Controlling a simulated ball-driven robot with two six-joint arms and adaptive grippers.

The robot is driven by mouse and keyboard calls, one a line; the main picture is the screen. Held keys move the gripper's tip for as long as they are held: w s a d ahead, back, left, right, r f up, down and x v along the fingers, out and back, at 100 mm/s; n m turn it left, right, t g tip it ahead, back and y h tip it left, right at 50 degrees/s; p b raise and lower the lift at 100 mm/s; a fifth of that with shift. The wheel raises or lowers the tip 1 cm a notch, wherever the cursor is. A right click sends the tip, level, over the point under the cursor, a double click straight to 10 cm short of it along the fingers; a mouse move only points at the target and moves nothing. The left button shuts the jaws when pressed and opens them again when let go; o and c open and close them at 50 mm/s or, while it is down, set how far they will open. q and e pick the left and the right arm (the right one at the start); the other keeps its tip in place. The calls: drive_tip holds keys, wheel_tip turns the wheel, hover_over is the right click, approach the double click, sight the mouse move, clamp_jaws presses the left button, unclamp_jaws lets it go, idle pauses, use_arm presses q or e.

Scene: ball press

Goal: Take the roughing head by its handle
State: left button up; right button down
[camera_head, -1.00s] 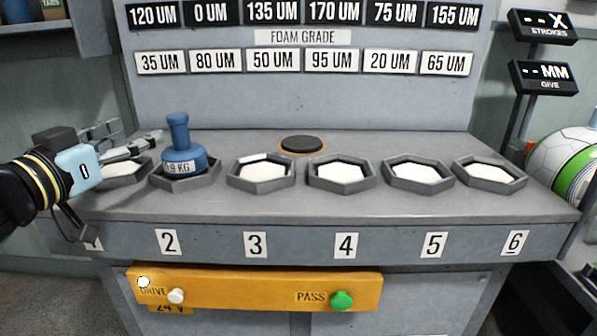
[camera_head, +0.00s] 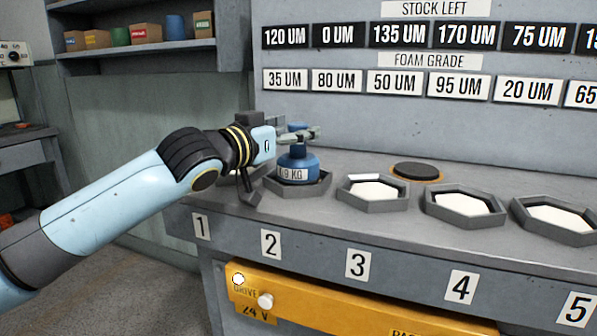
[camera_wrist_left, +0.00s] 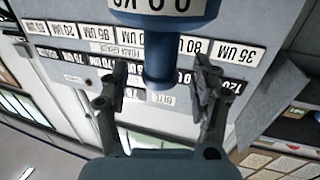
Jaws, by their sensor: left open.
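The roughing head is a blue weight (camera_head: 298,165) with a "KG" label and an upright handle. In the head view it sits in the hexagonal tray (camera_head: 297,192) above number 2. My left gripper (camera_head: 305,133) is at the height of its handle and partly hides it. In the left wrist view the blue handle (camera_wrist_left: 159,62) stands between the two open fingers of the gripper (camera_wrist_left: 158,85), with the labelled body (camera_wrist_left: 165,12) at the top edge. I cannot tell whether either finger touches the handle. My right gripper is not in view.
More hexagonal trays with white pads, such as the one above 3 (camera_head: 373,192), stand to the right. A dark round disc (camera_head: 416,172) lies behind them. A yellow drawer-like panel (camera_head: 330,305) is below the bench edge. A shelf with boxes (camera_head: 145,33) is at the far left.

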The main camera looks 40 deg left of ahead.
use_arm(q)
drive_tip(key=shift+w, duration=0.85)
drive_tip(key=shift+c, duration=0.5)
clamp_jaws()
drive_tip(key=shift+r, duration=0.15)
